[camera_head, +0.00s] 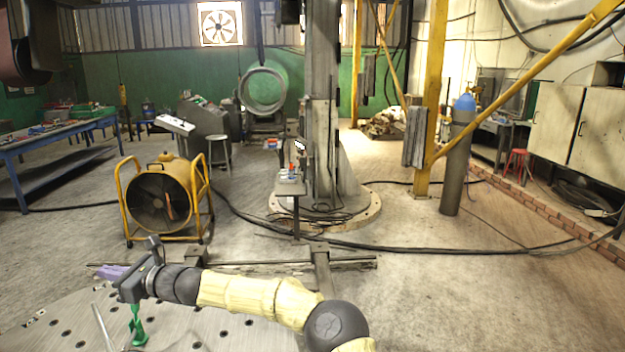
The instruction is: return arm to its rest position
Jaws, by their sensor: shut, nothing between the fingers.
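My arm (255,297), with pale yellow sleeves and dark joints, reaches in from the bottom and stretches left, low over a round metal table with holes (235,330). My gripper (128,290) is at its left end, above the left part of the table. It is shut, and I see nothing held in it. A green object (137,328) stands on the table just below my gripper in the picture; the gap between them is hard to judge. A purple item (112,271) shows behind the gripper, partly hidden by it.
A thin grey rod-like item (103,328) is on the table near the green object. Beyond the table are a yellow-framed fan (163,200), a small stand (290,186), a column (323,110) and a gas cylinder (456,165). Cables cross the floor. The floor at right is mostly open.

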